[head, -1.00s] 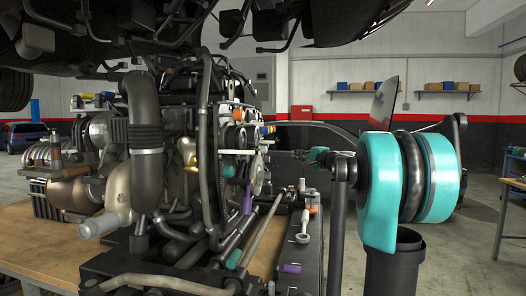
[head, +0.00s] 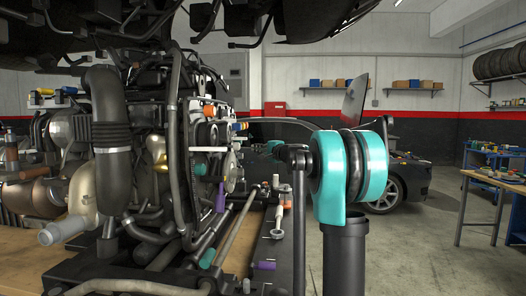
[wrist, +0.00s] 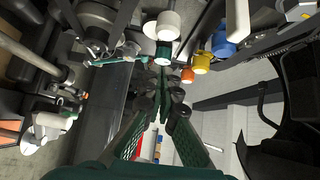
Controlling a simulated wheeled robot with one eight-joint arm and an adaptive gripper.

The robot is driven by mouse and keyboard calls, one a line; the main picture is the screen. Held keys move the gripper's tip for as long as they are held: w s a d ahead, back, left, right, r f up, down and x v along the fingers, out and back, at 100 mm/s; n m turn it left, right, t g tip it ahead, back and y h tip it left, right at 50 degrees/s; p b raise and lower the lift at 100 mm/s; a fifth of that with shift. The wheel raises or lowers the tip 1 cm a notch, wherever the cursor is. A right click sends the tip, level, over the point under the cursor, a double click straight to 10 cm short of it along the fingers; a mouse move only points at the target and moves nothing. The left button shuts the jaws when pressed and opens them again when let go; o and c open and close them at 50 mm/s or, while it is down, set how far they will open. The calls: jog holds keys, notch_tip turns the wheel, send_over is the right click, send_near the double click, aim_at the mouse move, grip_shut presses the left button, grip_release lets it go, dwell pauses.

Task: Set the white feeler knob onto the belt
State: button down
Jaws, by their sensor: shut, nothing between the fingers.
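My gripper (head: 262,147) shows small and teal in the head view, just right of the engine's front. In the wrist view its two fingers (wrist: 165,98) are shut with nothing between them. A white knob-like cylinder (wrist: 168,24) lies beyond the fingertips at the top of the wrist view, with a teal piece close below it. I cannot tell for certain whether it is the feeler knob.
The engine (head: 120,165) fills the left. A yellow knob (wrist: 201,63) and an orange one (wrist: 187,75) are close to the fingers. A ratchet-like tool (head: 277,222) and a purple piece (head: 264,265) lie on the bench. Open floor (head: 425,240) is at the right.

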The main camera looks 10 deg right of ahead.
aim_at(239, 147)
jog(key=w+a, duration=0.2)
jog(key=a, duration=0.2)
jog(key=shift+w+a, duration=0.3)
jog(key=shift+w, duration=0.1)
jog(key=a, duration=0.2)
jog(key=shift+w+a, duration=0.35)
jog(key=shift+w, duration=0.05)
